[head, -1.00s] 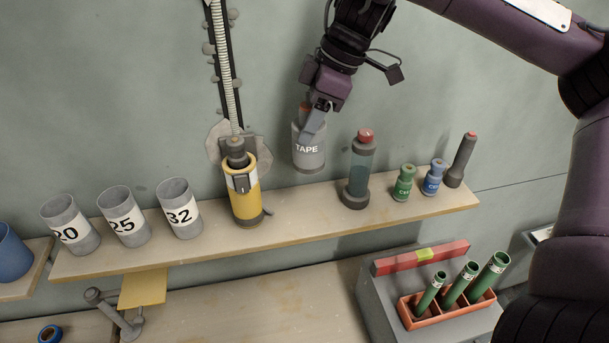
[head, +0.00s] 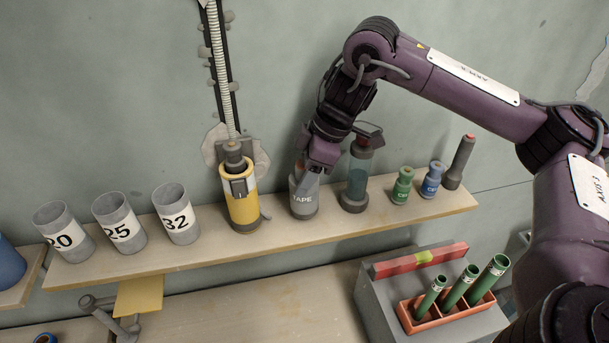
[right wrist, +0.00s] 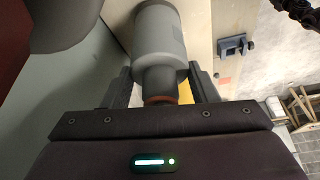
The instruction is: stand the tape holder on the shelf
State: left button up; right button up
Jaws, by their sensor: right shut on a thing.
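The tape holder (head: 304,198) is a grey cylinder lettered TAPE, upright at the shelf (head: 300,228) between the yellow cylinder and the teal bottle. Its base appears to be on the shelf board. My right gripper (head: 318,165) comes down from above and is shut on its upper part, hiding its top. In the right wrist view the tape holder (right wrist: 160,40) shows between the two fingers, with a dark neck and a reddish ring close to the palm. My left gripper is not in view.
A yellow cylinder (head: 242,208) stands close left of the tape holder, and a teal bottle (head: 357,180) close right. Grey cups (head: 177,215) marked 20, 25 and 32 stand further left. Green (head: 402,186) and blue (head: 433,180) bottles stand right. A grey toolbox (head: 380,300) is below.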

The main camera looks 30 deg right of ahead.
jog(key=shift+f, duration=0.55)
jog(key=o, duration=1.4)
jog(key=shift+f, duration=0.1)
jog(key=shift+d+r, duration=0.15)
jog(key=shift+r, duration=0.3)
jog(key=v, duration=1.1)
